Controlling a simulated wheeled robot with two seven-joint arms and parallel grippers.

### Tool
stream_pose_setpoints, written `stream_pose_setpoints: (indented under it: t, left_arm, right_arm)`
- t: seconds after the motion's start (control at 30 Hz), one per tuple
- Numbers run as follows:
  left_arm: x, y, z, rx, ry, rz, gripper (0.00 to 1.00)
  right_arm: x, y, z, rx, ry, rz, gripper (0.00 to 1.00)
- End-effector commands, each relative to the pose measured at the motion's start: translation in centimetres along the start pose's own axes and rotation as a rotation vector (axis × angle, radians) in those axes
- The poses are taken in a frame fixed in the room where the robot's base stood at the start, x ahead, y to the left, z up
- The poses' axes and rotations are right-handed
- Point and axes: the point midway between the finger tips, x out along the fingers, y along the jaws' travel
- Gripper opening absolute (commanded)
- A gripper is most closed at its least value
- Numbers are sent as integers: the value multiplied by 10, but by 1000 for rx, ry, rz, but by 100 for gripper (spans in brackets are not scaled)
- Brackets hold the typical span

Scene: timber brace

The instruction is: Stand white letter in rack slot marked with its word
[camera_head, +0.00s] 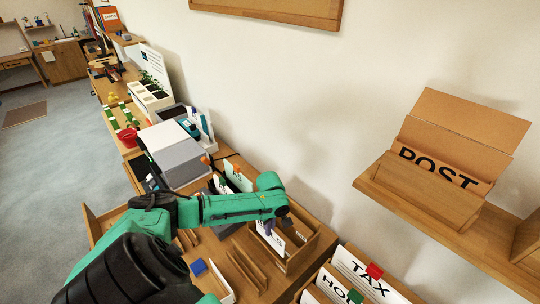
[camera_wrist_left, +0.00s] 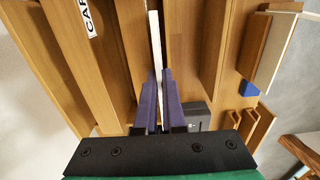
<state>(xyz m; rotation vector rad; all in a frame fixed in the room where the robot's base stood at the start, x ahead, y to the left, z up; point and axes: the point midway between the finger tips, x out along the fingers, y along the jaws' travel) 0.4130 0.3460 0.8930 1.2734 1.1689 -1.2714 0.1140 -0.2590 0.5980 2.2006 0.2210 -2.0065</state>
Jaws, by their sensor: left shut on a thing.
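My left gripper (camera_wrist_left: 158,105) has its purple fingers shut on a white letter (camera_wrist_left: 154,35), seen edge-on in the left wrist view. The letter also shows in the head view (camera_head: 270,238), below my green left wrist, and appears upright. A wooden rack (camera_wrist_left: 212,45) with several slots lies under the gripper; its outer wall shows in the head view (camera_head: 303,256). The letter lines up between two of its dividers; I cannot tell how deep it reaches. A slot label beginning "CAR" (camera_wrist_left: 88,18) is to the left of the letter. The writing on the letter is unreadable. My right gripper is not in view.
A wall shelf (camera_head: 450,232) carries a cardboard box marked "POST" (camera_head: 440,165). A grey box-like device (camera_head: 180,160) stands behind my arm.

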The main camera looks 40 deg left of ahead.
Motion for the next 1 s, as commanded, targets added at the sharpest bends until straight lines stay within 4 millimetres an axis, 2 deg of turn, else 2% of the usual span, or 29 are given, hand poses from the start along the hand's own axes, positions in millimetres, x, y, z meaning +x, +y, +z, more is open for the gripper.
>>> stream_pose_setpoints:
  t: [0.93,0.97,1.0]
  left_arm:
    - [36,0,0,-1,0,0,0]
    - [36,0,0,0,0,0,10]
    - [35,0,0,0,0,0,26]
  right_arm:
    - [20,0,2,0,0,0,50]
    - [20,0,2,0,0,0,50]
    - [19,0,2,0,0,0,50]
